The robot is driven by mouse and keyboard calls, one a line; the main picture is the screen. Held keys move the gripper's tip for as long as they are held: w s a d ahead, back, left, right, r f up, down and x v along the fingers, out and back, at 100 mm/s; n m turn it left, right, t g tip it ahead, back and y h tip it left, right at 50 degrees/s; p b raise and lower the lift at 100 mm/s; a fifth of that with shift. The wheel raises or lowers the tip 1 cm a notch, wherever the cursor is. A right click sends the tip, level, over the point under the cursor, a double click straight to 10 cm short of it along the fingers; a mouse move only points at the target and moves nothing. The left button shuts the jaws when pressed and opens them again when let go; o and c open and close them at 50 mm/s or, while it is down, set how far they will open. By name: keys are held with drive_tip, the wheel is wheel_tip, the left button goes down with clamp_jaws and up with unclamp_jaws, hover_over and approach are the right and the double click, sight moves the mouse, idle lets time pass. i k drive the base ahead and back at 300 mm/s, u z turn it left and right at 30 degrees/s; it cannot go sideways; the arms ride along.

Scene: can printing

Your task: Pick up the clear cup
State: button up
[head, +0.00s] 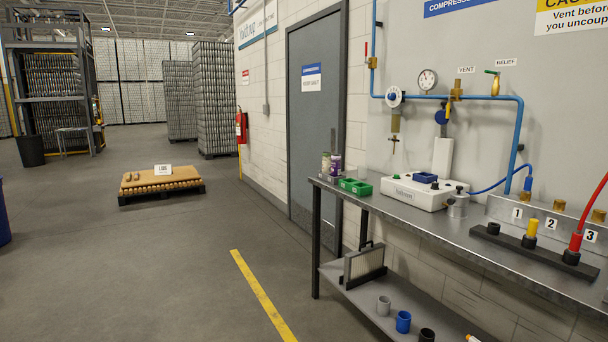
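My gripper is not in view.
A pale can (326,163) stands at the bench's left end. A white machine (415,192) and a metal pot (458,205) stand farther right. The lower shelf holds grey (383,306), blue (403,321) and black (427,335) cups. The floor left of the bench is clear.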

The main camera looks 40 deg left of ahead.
sight(362, 170)
drive_tip(key=u, duration=1.55)
drive_tip(key=i, duration=2)
drive_tip(key=u, duration=0.25)
drive_tip(key=i, duration=2.15)
drive_tip(key=z, duration=0.6)
drive_tip(key=i, duration=1.2)
drive_tip(key=z, duration=0.05)
